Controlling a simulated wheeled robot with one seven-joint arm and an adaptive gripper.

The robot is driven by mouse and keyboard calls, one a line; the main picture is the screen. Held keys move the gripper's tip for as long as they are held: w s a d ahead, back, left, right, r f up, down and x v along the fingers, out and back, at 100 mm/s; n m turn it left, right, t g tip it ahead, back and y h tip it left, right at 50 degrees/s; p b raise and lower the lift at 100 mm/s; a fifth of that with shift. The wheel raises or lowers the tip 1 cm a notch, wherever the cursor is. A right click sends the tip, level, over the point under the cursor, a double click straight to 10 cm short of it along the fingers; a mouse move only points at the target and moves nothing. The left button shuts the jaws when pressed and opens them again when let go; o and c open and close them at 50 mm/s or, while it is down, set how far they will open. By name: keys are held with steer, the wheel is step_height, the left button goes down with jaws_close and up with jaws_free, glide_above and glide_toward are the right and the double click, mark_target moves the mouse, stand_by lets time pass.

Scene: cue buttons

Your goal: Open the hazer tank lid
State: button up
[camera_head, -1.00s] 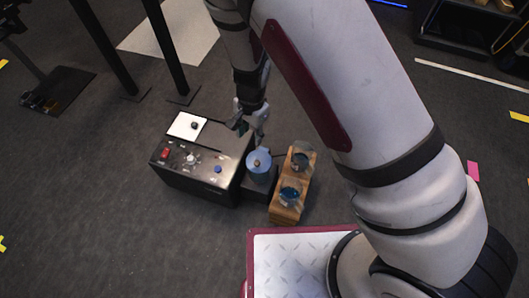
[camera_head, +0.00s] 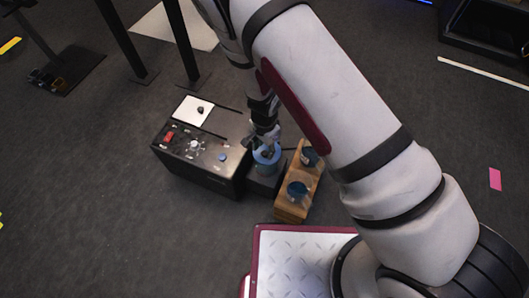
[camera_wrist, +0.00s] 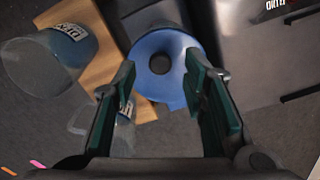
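The hazer is a black box (camera_head: 205,172) on the floor, with a red switch, knobs and a blue button on its sloped front. My gripper (camera_head: 262,142) is over this blue piece, pointing down. In the wrist view my gripper (camera_wrist: 161,68) is open, with a finger on each side of the knob. I cannot tell whether they touch the blue disc.
A wooden block (camera_head: 293,206) holding two clear cups with blue contents stands just right of the blue piece; the cups (camera_wrist: 55,60) are close to my left finger in the wrist view. Black stand legs (camera_head: 182,50) rise behind the hazer. Floor left of it is clear.

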steer(key=shift+f, duration=0.9)
jaws_close()
